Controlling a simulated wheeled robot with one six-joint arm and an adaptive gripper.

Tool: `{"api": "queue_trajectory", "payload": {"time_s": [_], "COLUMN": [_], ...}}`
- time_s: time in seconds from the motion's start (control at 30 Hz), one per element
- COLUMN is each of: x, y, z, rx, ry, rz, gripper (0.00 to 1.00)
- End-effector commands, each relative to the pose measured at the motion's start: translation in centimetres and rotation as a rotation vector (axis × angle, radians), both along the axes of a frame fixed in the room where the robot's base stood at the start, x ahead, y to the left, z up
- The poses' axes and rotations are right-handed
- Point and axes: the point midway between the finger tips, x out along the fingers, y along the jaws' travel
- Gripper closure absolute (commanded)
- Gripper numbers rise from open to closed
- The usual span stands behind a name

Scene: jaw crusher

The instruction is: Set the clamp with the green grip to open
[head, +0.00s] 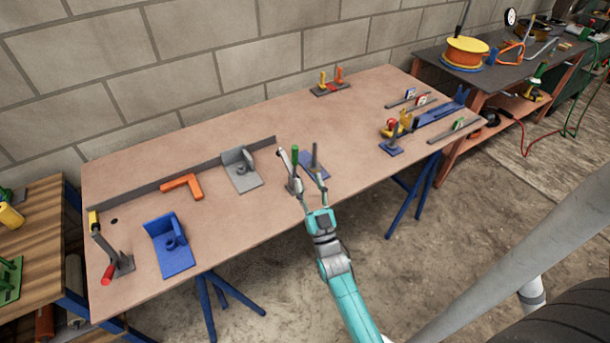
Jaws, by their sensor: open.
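The clamp with the green grip (295,154) is on the table's front half, right of the grey angle bracket. Its green grip stands roughly upright. Beside it a dark grey bar (314,154) also points up, over a small blue base plate (318,168). My gripper (301,168) reaches in from the front with its fingers apart. The left finger is just left of the green grip; the right finger overlaps the base area in the picture. I cannot tell whether either finger touches the clamp. The clamp's lower part is partly hidden by my fingers.
The table's (240,128) middle back is clear.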

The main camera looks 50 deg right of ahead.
Motion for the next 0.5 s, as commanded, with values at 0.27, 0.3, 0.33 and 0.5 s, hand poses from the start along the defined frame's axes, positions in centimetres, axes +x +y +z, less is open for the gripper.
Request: {"api": "queue_trajectory", "payload": {"time_s": [0.27,0.3,0.33,0.5], "x": [-0.52,-0.52,-0.51,-0.80], "y": [0.28,0.28,0.28,0.71], "z": [0.07,0.07,0.07,-0.25], "rx": [0.000,0.000,0.000,0.004], "ry": [-0.001,-0.001,-0.001,0.008], "rz": [0.000,0.000,0.000,0.005], "gripper": [0.55,0.55,0.55,0.87]}}
